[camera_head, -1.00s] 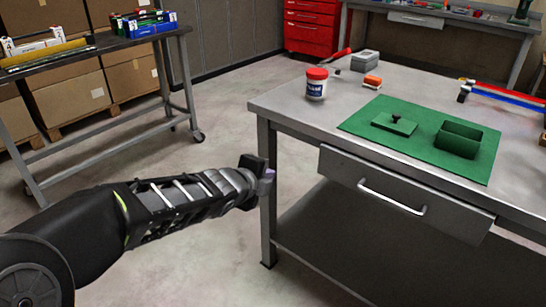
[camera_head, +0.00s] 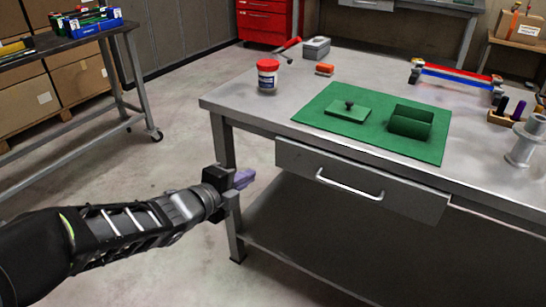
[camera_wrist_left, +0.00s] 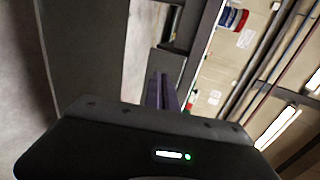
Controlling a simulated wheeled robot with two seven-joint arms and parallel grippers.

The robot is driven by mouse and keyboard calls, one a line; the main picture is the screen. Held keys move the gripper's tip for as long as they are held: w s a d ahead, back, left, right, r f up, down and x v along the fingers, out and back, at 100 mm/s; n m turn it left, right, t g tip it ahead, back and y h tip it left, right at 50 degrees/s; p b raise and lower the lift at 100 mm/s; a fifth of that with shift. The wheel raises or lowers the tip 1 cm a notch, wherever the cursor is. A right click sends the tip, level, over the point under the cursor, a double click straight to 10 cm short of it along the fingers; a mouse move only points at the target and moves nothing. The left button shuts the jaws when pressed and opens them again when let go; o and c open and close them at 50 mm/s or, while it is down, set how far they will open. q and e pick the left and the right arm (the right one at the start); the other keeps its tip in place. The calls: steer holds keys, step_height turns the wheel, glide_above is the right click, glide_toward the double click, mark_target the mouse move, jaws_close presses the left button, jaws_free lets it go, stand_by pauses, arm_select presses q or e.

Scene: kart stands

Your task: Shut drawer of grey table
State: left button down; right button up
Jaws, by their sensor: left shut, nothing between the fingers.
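The grey table (camera_head: 232,106) has a grey drawer (camera_head: 300,160) under its front edge, with a silver bar handle (camera_head: 350,188). The drawer front looks close to the table edge; I cannot tell exactly how far out it stands. My left gripper (camera_head: 244,178) is shut and empty, left of the drawer near the table's front left leg. It points right and looks apart from the drawer and handle. Its purple fingers show together in the left wrist view (camera_wrist_left: 162,92). My right gripper is not in view.
On the tabletop are a green mat (camera_head: 385,144), a red-lidded jar (camera_head: 267,76), a grey box (camera_head: 316,48) and a metal spool (camera_head: 525,140). A lower shelf (camera_head: 330,250) lies under the table. A dark cart (camera_head: 70,40) stands left. Floor between is clear.

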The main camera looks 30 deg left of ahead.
arm_select(q)
steer(key=b, duration=0.2)
glide_toward(280, 151)
step_height(280, 151, down, 4)
steer(key=w, duration=0.5)
steer(key=shift+w+d+r+b, duration=0.1)
steer(key=shift+d+r+b, duration=0.1)
steer(key=shift+b, duration=0.1)
steer(key=shift+w, duration=0.45)
steer(key=w+b, duration=0.2)
steer(key=w, duration=0.2)
steer(key=shift+w+d, duration=0.15)
steer(key=shift+w, duration=0.05)
steer(key=shift+r, duration=0.3)
